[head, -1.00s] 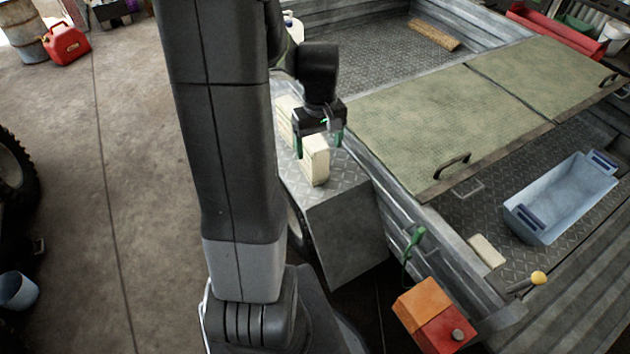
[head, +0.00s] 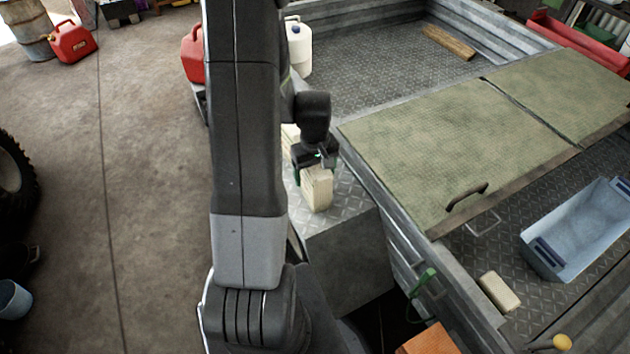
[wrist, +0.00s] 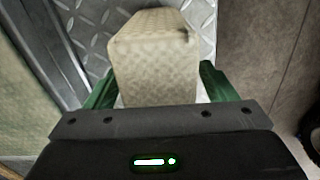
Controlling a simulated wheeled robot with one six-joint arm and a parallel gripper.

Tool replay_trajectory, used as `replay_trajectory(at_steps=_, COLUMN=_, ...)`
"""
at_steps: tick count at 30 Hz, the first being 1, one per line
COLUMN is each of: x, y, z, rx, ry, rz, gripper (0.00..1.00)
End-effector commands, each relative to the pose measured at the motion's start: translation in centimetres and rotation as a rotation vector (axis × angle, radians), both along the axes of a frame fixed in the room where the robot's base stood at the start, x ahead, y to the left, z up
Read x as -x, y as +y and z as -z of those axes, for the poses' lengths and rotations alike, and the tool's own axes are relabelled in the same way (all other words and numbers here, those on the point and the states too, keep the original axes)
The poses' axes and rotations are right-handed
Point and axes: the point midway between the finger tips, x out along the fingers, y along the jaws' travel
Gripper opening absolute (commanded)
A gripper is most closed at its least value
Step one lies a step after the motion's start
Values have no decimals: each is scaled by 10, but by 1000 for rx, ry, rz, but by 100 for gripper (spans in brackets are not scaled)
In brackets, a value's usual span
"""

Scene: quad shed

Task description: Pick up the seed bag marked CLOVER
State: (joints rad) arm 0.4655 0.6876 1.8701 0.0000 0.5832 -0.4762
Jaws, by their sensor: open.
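A cream seed bag (head: 318,190) stands upright on a metal tread-plate ledge beside the trailer; no lettering is readable on it. My gripper (head: 314,172) is above this bag, pointing down. In the wrist view the bag (wrist: 155,60) lies between the two green fingers (wrist: 158,88), which are open, one on each side. I cannot tell whether they touch it. A second cream bag (head: 291,134) stands behind, partly hidden by my arm. Whether either is marked CLOVER cannot be seen.
The trailer's green lid (head: 450,140) and side wall stand close to the right of my gripper. A blue-grey tub (head: 580,235) and a small cream block (head: 499,291) lie in the trailer. A white jug (head: 299,50) and a red can (head: 193,55) are behind my arm.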

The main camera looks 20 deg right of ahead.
Motion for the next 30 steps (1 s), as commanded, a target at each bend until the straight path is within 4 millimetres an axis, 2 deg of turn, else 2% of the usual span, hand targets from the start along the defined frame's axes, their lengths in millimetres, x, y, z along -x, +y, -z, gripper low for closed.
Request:
replay_trajectory(at_steps=4, x=0, y=0, z=12, rx=0, ry=1, rz=0, gripper=78)
replay_trajectory(at_steps=12, x=0, y=0, z=13, rx=0, ry=0, rz=0, gripper=76)
replay_trajectory(at_steps=22, x=0, y=0, z=13, rx=0, ry=0, rz=1, gripper=11)
replay_trajectory(at_steps=30, x=0, y=0, z=10, rx=1, ry=-2, rz=0, gripper=10)
